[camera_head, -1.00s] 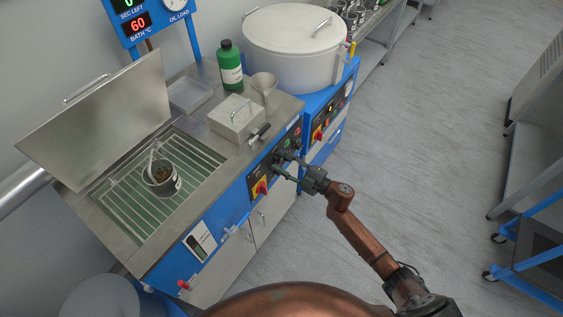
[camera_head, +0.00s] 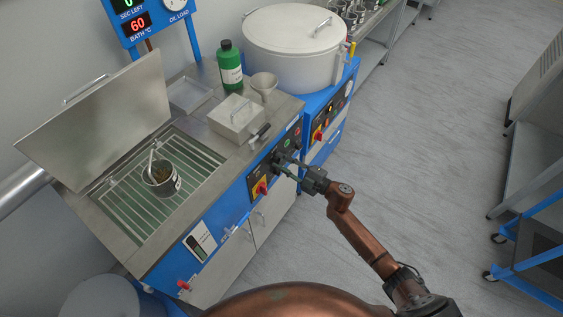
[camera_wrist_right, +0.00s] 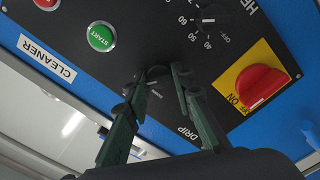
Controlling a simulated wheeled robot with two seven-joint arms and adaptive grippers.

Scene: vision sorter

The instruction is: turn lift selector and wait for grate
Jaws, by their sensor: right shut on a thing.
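The lift selector (camera_wrist_right: 157,73) is a small dark knob on the black control panel, between my right fingertips in the right wrist view. My right gripper (camera_wrist_right: 160,82) is shut on it; the word DRIP is printed beside it. In the head view my right gripper (camera_head: 287,164) reaches the panel front from the right and hides the knob. The grate (camera_head: 128,207) is a barred rack in the open tank, and a metal basket or pot (camera_head: 161,183) with dark contents stands on it. My left gripper is not in view.
The tank lid (camera_head: 95,125) stands open at the back. A red switch on yellow (camera_wrist_right: 262,84) and a green START button (camera_wrist_right: 101,37) are close to my right fingers. A green bottle (camera_head: 230,68) and a metal box (camera_head: 236,120) stand on the counter.

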